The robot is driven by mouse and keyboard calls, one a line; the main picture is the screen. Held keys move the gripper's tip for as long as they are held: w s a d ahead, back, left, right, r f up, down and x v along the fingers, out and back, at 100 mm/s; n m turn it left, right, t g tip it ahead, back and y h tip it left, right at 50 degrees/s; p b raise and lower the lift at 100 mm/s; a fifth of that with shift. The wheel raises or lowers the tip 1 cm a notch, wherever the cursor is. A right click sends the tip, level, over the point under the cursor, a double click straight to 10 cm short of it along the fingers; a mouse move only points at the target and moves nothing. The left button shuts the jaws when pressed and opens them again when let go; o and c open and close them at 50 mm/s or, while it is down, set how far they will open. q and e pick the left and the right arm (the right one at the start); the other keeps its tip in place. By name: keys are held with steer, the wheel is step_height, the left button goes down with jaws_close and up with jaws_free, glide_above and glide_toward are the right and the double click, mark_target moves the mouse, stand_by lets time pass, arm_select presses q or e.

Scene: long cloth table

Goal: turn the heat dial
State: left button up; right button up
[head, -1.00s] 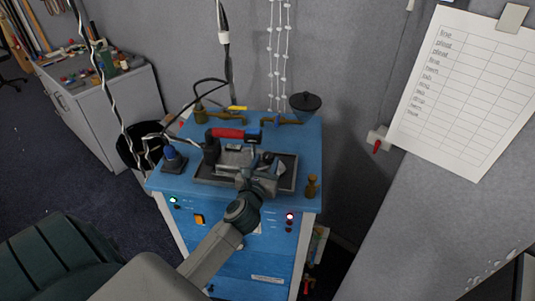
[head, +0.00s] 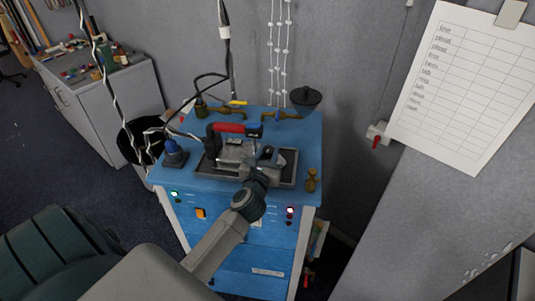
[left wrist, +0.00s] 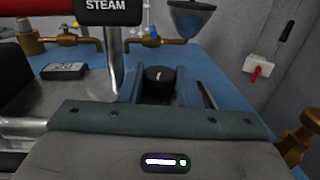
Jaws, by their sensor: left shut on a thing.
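The heat dial (left wrist: 160,76) is a black round knob with a white mark on top, in the middle of the left wrist view. My left gripper (left wrist: 168,88) is shut on the dial, with one finger on each side of it. In the head view my left gripper (head: 266,160) reaches over the front of the machine, beside the iron (head: 235,150) with its red handle. The dial is too small and covered there to make out its mark. My right gripper is not in view.
The blue cabinet (head: 190,185) carries a dark tray (head: 288,170), brass taps (head: 225,112), a dark funnel (head: 305,98) and a blue-topped bottle (head: 173,152). A brass fitting (head: 311,180) stands at the front right corner. A cable hangs above.

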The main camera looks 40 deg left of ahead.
arm_select(q)
steer(key=shift+d+f+n+g+y+b, duration=0.15)
steer(key=shift+n+g+y+b, duration=0.35)
steer(key=shift+y, duration=0.3)
steer(key=n+g+y+b, duration=0.4)
steer(key=b, duration=0.1)
steer(key=n+g+y+b, duration=0.2)
steer(key=y+b, duration=0.1)
steer(key=shift+w+d+f, duration=0.1)
steer(key=shift+w+d, duration=0.2)
steer(key=shift+w, duration=0.05)
steer(key=shift+r+n+g+y+b, duration=0.25)
steer(key=shift+n+g+y+b, duration=0.55)
steer(key=shift+g+b, duration=0.4)
steer(key=o, duration=0.7)
steer(key=shift+d, duration=0.1)
